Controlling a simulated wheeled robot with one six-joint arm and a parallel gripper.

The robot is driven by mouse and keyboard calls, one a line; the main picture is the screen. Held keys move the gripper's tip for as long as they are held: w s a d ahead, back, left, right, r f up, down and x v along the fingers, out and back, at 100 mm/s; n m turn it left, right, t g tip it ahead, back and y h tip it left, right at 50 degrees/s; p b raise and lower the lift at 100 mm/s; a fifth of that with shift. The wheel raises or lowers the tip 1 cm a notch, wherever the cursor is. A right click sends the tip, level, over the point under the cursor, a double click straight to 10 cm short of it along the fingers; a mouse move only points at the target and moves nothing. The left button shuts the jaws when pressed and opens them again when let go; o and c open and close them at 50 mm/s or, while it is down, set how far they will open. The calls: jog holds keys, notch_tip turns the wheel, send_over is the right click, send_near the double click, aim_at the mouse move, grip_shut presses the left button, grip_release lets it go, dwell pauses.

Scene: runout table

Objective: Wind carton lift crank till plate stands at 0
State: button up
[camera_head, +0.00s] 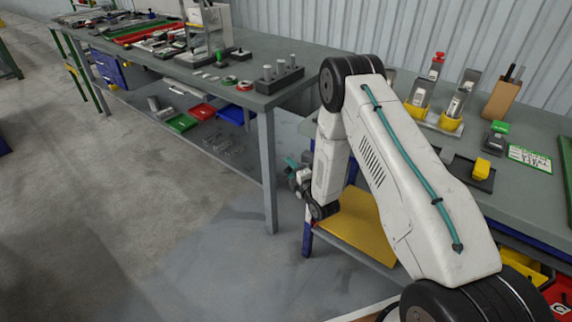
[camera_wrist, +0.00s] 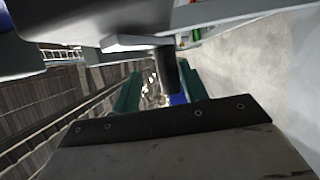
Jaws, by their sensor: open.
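My gripper (camera_head: 298,170) is low at the front edge of the benches, left of my arm, its teal fingers partly hidden. In the wrist view my gripper (camera_wrist: 160,78) is open, with one teal finger on each side. A dark round bar, which looks like a crank handle (camera_wrist: 166,68), stands between the fingers, hanging from a pale grey arm (camera_wrist: 125,42). I cannot tell whether either finger touches it. I cannot make out the lift plate or a scale with a 0 mark in either view.
A long grey bench (camera_head: 170,68) with tools runs to the back left. A second bench (camera_head: 535,205) on the right holds yellow-based holders and a yellow block (camera_head: 481,168). A yellow panel (camera_head: 362,222) is below it. The concrete floor (camera_head: 120,220) on the left is open.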

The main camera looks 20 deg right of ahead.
aim_at(290, 168)
jog(key=shift+x, duration=1.8)
jog(key=shift+c, duration=0.2)
grip_shut()
jog(key=shift+d+f, duration=0.1)
